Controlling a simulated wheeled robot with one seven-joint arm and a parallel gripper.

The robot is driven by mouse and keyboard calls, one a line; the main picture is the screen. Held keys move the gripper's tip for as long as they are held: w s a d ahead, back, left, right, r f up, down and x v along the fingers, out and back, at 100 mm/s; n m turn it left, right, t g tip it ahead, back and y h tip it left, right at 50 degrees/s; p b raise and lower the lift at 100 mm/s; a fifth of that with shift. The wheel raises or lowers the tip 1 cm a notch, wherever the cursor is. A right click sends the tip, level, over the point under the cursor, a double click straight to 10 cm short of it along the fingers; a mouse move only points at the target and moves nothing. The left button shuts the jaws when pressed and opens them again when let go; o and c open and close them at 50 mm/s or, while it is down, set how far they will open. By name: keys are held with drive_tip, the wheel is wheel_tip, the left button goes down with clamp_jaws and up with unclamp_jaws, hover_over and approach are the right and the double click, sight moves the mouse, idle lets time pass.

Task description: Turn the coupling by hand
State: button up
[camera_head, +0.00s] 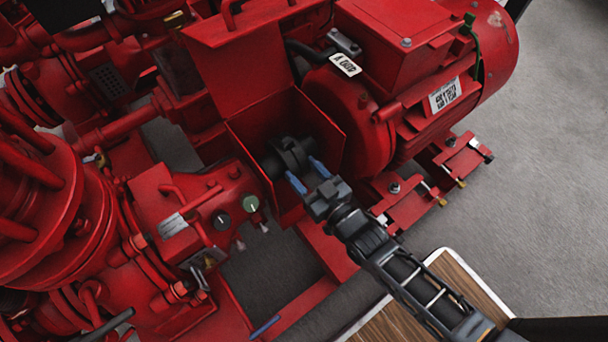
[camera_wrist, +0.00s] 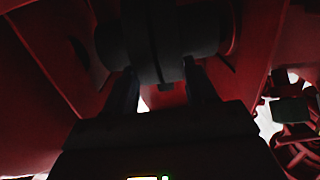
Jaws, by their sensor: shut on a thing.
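The dark coupling (camera_head: 290,156) sits inside the open red guard box, between the pump side and the motor. In the wrist view the coupling (camera_wrist: 160,40) fills the upper middle, dark and poorly lit. My gripper (camera_head: 308,178) reaches into the box from the lower right, its blue-tipped fingers on the coupling's near side. In the wrist view the two fingers of my gripper (camera_wrist: 160,80) reach up to the coupling's central part, one on each side. The gripper is shut on the coupling. The exact contact at the fingertips is too dark to see.
The red guard box (camera_head: 327,122) has its lid (camera_head: 235,65) raised behind the coupling. The red motor (camera_head: 400,95) stands to the right. A red block with knobs (camera_head: 205,212) is close on the left. Grey floor (camera_head: 555,170) is clear on the right.

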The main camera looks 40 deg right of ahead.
drive_tip(key=shift+s+f+t+b, duration=0.1)
drive_tip(key=shift+f+t+b, duration=0.4)
drive_tip(key=shift+b, duration=0.6)
drive_tip(key=shift+r, duration=0.15)
drive_tip(key=o, duration=1)
drive_tip(key=shift+o, duration=0.2)
drive_tip(key=s+p, duration=0.1)
drive_tip(key=s, duration=0.6)
drive_tip(key=shift+s+f+p, duration=0.2)
drive_tip(key=shift+s+p, duration=0.2)
